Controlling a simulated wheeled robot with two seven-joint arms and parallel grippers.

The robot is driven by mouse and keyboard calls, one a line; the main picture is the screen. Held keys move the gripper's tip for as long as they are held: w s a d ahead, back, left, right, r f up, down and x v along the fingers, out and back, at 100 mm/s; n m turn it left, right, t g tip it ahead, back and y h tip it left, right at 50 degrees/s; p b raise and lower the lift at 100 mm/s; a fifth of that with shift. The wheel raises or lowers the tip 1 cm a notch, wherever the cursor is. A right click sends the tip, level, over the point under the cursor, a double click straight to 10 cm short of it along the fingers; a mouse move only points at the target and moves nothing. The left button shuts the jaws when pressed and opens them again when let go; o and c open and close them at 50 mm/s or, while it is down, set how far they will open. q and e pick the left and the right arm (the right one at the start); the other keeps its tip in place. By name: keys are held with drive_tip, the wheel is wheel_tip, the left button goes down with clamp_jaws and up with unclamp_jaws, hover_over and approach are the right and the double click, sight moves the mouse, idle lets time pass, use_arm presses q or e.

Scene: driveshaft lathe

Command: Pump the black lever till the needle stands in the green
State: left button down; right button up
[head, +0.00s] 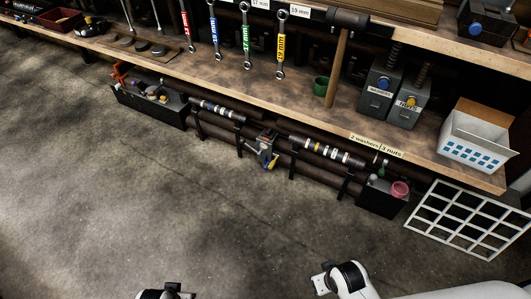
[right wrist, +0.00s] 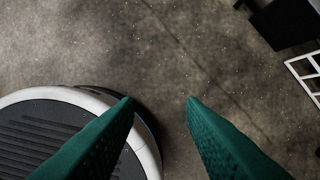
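I cannot make out a black lever, a gauge needle or a green zone in either view. A small grey device with yellow and blue parts (head: 265,151) hangs at the front of the bench's lower rail; its details are too small to tell. My right gripper (right wrist: 159,102) is open in the right wrist view, its two green fingers apart with only floor between them. In the head view my right arm's end shows at the bottom, over the floor and well short of the bench. My left arm's end (head: 165,292) is at the bottom edge, its fingers not clearly shown.
A long wooden workbench (head: 300,108) crosses the back, with hanging wrenches (head: 247,52), grey nut and washer bins (head: 405,101) and a white box (head: 475,135). Banded shafts (head: 327,151) lie below its edge. A white grid rack (head: 470,219) stands right. The floor in front is clear.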

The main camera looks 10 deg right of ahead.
clamp_jaws()
drive_tip(key=shift+s, duration=0.1)
idle(0.8)
idle(0.8)
